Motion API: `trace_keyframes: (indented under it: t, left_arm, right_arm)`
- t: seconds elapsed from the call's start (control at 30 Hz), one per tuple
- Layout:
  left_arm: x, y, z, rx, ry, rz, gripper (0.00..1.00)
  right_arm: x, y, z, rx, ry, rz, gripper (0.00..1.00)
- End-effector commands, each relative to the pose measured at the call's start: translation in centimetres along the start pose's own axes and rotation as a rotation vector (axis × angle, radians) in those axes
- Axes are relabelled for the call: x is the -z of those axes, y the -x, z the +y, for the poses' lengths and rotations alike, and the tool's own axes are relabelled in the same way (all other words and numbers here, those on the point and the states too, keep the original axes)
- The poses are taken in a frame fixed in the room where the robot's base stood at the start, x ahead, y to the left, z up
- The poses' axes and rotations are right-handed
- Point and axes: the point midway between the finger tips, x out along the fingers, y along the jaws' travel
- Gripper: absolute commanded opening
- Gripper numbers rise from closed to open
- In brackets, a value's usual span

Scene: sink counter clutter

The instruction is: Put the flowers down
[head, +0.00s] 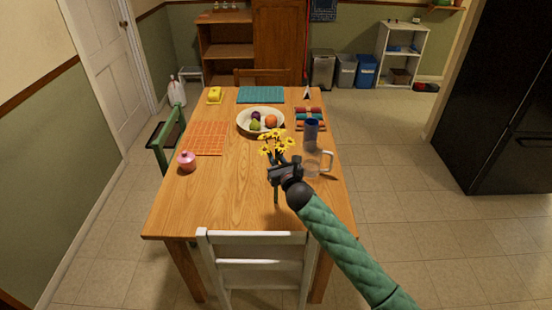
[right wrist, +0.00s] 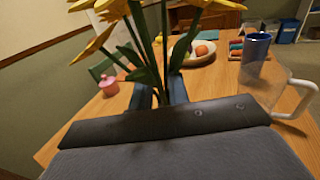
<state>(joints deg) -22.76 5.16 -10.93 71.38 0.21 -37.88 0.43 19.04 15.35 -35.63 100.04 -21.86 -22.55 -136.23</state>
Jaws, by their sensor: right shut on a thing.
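The flowers (head: 276,142) are yellow with dark centres and green stems. They show large in the right wrist view (right wrist: 150,45), with the stems running down between the fingers. My right gripper (head: 279,164) is shut on the flowers over the right half of the wooden table (head: 230,195). The stems hang below the gripper, and I cannot tell whether their ends touch the tabletop. My left gripper is not in view.
A glass pitcher (head: 313,164) and a blue cup (head: 311,131) stand close to the right of the gripper. A fruit bowl (head: 241,125) lies behind. A pink pot (head: 187,162) and orange placemat (head: 210,138) are left. The table's front middle is clear; a white chair (head: 257,239) stands there.

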Motion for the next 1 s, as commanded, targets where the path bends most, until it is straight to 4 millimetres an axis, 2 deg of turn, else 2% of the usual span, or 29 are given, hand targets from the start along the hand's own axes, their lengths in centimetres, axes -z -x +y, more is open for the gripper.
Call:
trace_keyframes:
  t: [0.03,0.1,0.13,0.5,0.57,0.63,1.0]
  left_arm:
    - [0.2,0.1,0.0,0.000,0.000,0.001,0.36]
    - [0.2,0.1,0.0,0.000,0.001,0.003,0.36]
    - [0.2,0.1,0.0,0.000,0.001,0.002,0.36]
    - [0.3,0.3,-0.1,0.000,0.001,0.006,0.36]
    - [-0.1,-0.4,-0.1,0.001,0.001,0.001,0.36]
    - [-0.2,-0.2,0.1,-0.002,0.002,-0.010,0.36]
    - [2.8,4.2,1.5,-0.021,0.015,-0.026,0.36]
  right_arm:
    - [0.1,0.0,0.0,0.000,0.000,0.000,0.21]
    - [0.1,0.0,0.0,0.000,0.000,0.000,0.35]
    - [0.1,0.0,0.0,0.000,0.000,0.000,0.39]
    - [-0.3,0.0,0.0,0.000,0.000,0.000,0.39]
    - [0.0,0.5,-0.1,0.000,0.001,0.000,0.39]
    - [0.1,1.3,-0.1,0.001,0.003,0.001,0.39]
    - [0.1,8.1,-0.1,-0.001,0.002,0.000,0.39]
